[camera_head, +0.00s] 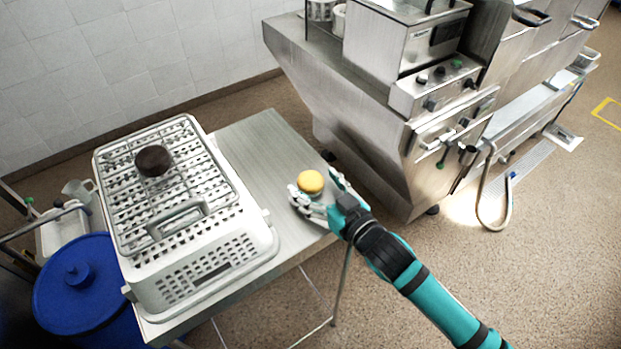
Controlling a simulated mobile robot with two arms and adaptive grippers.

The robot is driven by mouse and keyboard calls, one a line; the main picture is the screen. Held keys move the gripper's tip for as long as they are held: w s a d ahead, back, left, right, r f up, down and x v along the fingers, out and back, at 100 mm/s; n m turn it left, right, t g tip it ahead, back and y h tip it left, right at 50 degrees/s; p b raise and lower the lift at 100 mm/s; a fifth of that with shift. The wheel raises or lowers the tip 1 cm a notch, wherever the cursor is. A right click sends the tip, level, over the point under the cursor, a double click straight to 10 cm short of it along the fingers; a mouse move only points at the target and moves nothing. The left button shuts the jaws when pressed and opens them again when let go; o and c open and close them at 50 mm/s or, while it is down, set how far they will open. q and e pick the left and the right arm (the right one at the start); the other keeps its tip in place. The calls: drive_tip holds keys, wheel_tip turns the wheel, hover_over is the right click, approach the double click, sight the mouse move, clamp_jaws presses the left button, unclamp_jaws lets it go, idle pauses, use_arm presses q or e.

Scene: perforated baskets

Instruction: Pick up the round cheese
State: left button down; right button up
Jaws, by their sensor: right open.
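The round cheese (311,182) is a small yellow disc near the right edge of the metal table (262,150). My right gripper (313,198) comes in from the lower right, with its fingers spread open around the cheese. One finger shows at the near left of the cheese and one at its right. I cannot tell whether the fingers touch it. My left gripper does not show.
A white perforated basket (215,265) stands on the table's left part, with a wire rack and a dark round item (153,161) on top. A blue lidded bin (75,280) stands at the left. Steel kitchen equipment (400,130) stands behind, right of the table.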

drive_tip(key=shift+w+a+f, duration=0.1)
drive_tip(key=shift+w, duration=0.05)
drive_tip(key=shift+c, duration=1)
drive_tip(key=c, duration=1.1)
drive_tip(key=shift+c, duration=0.3)
